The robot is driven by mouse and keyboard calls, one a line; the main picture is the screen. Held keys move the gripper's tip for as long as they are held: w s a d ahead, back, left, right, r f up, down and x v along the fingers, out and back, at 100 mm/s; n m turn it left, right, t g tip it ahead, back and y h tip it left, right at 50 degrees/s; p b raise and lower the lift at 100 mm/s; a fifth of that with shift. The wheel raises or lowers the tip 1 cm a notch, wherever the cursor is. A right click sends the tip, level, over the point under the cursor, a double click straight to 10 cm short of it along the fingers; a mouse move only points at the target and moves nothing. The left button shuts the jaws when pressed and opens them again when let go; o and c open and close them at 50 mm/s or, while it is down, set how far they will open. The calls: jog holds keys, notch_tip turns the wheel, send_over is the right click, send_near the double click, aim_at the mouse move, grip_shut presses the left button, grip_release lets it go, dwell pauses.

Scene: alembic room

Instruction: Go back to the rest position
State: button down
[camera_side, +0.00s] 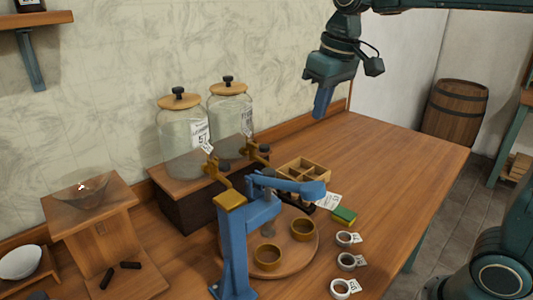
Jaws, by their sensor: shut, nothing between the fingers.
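My gripper (322,103) hangs from my dark green arm at the upper middle, high above the back of the wooden table (400,165). Its blue fingers point down and are shut with nothing between them. It is apart from everything on the table.
Two glass jars (184,138) with wooden lids stand on a dark box at the back wall. A blue stand (231,245) rises beside a round board (293,263) with brass cups (268,257). Several tagged white rings (345,238), a green block (344,215) and a compartment tray (303,172) lie nearby. The table's right side is clear.

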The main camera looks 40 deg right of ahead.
jog(key=s+f+t, duration=0.1)
jog(key=s+f, duration=0.2)
jog(key=s, duration=0.6)
jog(key=s+f+t, duration=0.2)
jog(key=s+f, duration=0.2)
jog(key=s, duration=0.6)
jog(key=shift+s+d, duration=0.15)
jog(key=w+r+g, duration=0.1)
jog(key=w+r, duration=0.3)
jog(key=w, duration=0.4)
jog(key=w+r+g, duration=0.2)
jog(key=w+r, duration=0.2)
jog(key=w, duration=0.4)
jog(key=w+f+g, duration=0.1)
jog(key=w+f, duration=0.1)
jog(key=w, duration=0.7)
jog(key=w+f+g, duration=0.1)
jog(key=w+f, duration=0.1)
jog(key=w, duration=0.8)
jog(key=shift+a+f+g, duration=0.3)
jog(key=shift+a+f, duration=0.05)
jog(key=shift+f, duration=0.1)
